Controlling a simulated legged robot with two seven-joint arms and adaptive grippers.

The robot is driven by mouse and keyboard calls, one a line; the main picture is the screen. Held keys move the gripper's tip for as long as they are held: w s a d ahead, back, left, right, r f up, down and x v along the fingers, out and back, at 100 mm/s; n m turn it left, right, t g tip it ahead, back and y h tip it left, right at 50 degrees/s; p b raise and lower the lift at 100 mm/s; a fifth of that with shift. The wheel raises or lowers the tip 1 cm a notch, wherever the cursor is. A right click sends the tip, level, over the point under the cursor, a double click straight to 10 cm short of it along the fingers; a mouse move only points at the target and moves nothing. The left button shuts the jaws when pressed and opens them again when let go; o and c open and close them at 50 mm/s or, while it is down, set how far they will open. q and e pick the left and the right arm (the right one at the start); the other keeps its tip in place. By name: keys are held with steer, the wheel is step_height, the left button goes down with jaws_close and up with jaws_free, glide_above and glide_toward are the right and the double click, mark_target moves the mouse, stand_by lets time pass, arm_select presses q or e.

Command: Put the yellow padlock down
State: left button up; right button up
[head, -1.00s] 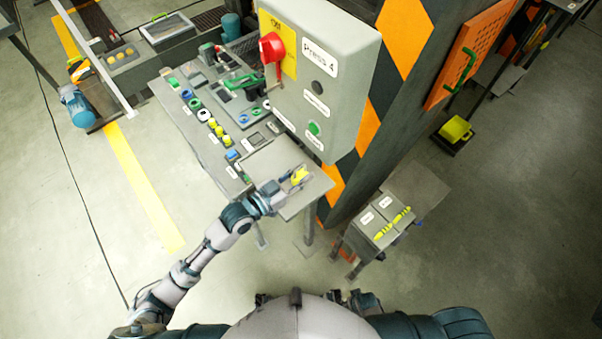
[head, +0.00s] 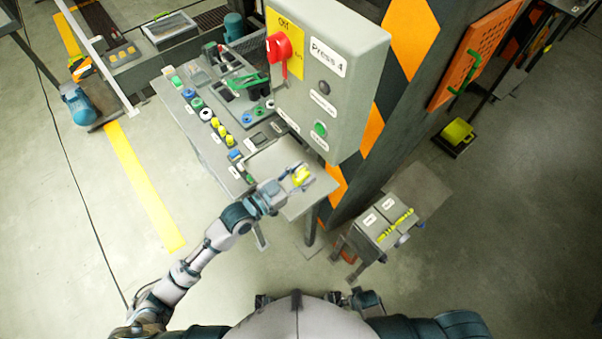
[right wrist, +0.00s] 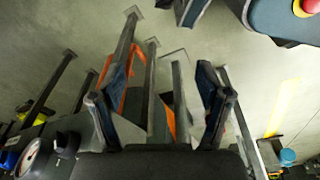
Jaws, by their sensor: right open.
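The yellow padlock (head: 301,177) is small in the head view, over the bare grey front shelf (head: 296,205) of the workbench. My left gripper (head: 302,179) has its fingers around it and appears shut on it. The fingers partly cover the padlock, and I cannot tell whether it touches the shelf. My right gripper (right wrist: 162,85) is open and empty in the right wrist view, with its two dark fingers wide apart above the floor. I cannot make it out in the head view.
The grey control box (head: 330,80) with a red rotary switch (head: 284,50) stands just behind the shelf. Several buttons and yellow items (head: 222,131) line the bench's left side. A low grey box (head: 378,222) with yellow tags stands at the right. Open floor lies left.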

arm_select(q)
steer(key=shift+s+d+f+g, duration=0.1)
steer(key=shift+f+g, duration=0.05)
steer(key=shift+f, duration=0.45)
steer(key=shift+s+f+g, duration=0.1)
steer(key=shift+f+g, duration=0.05)
steer(key=shift+f, duration=0.4)
arm_select(e)
steer(key=shift+s+f, duration=0.2)
steer(key=shift+s, duration=0.1)
arm_select(q)
steer(key=shift+r, duration=0.1)
steer(key=shift+a+r+p, duration=0.25)
steer(key=shift+r+p, duration=0.15)
steer(key=shift+r, duration=0.1)
steer(key=v, duration=1.1)
steer(key=shift+d+r+b, duration=0.2)
steer(key=shift+r+b, duration=0.15)
steer(key=shift+r, duration=0.05)
arm_select(e)
steer(key=shift+w+d, duration=0.25)
steer(key=shift+w, duration=0.05)
arm_select(q)
steer(key=shift+s, duration=0.15)
steer(key=shift+a, duration=0.1)
